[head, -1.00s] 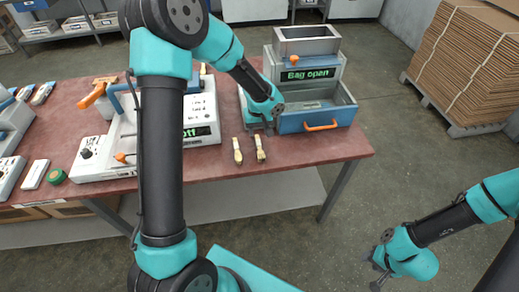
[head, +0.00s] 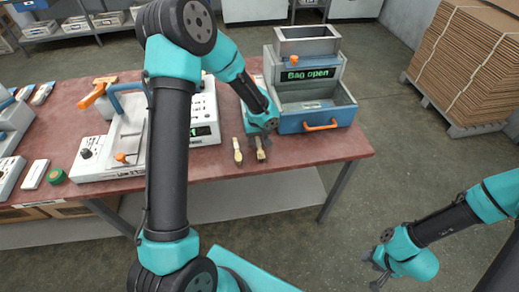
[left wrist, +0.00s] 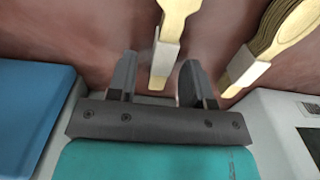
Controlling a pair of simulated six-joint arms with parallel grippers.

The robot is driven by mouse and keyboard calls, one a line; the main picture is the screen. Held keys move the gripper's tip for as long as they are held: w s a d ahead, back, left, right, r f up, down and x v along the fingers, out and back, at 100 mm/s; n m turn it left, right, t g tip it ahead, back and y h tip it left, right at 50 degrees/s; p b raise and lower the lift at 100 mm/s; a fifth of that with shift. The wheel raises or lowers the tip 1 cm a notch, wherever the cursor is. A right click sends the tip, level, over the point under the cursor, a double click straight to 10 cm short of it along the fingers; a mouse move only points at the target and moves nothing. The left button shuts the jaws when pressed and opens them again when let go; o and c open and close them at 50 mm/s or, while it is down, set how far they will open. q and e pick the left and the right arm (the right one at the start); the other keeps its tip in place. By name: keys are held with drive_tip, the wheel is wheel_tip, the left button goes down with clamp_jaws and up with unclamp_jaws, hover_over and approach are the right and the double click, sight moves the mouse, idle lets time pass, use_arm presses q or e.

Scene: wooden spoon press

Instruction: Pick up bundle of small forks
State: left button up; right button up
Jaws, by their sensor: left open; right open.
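Two bundles of light wooden utensils, each with a pale band, lie side by side near the table's front edge. The right one (head: 261,154) also shows in the left wrist view (left wrist: 172,22), where its banded end lies between the fingers. The left one (head: 237,150) appears in the left wrist view as a thicker stack (left wrist: 285,30), outside the fingers. Which bundle is the small forks, I cannot tell; the tips are out of view. My left gripper (head: 262,136) is open over the right bundle, its fingers (left wrist: 157,78) apart and not closed on it. My right gripper (head: 380,270) is open and empty, away from the table.
A blue-grey bagging machine (head: 318,118) reading "Bag open" stands right of the left gripper. A white press unit (head: 204,110) stands left of the bundles. A white block (head: 35,174) and green roll (head: 56,176) lie further left. The red table (head: 300,150) has bare room around the bundles.

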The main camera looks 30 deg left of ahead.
sight(258, 140)
use_arm(q)
drive_tip(key=shift+c, duration=0.2)
clamp_jaws()
drive_tip(key=shift+r, duration=0.15)
drive_tip(key=shift+r, duration=1.4)
drive_tip(key=shift+s+d+r, duration=0.1)
drive_tip(key=shift+r, duration=0.2)
drive_tip(key=s+d, duration=0.3)
drive_tip(key=s, duration=0.4)
drive_tip(key=s+d+r, duration=0.1)
drive_tip(key=s+d, duration=0.3)
drive_tip(key=s, duration=0.2)
drive_tip(key=shift+s+d+r, duration=0.15)
drive_tip(key=shift+s+d, duration=0.15)
drive_tip(key=shift+s, duration=0.1)
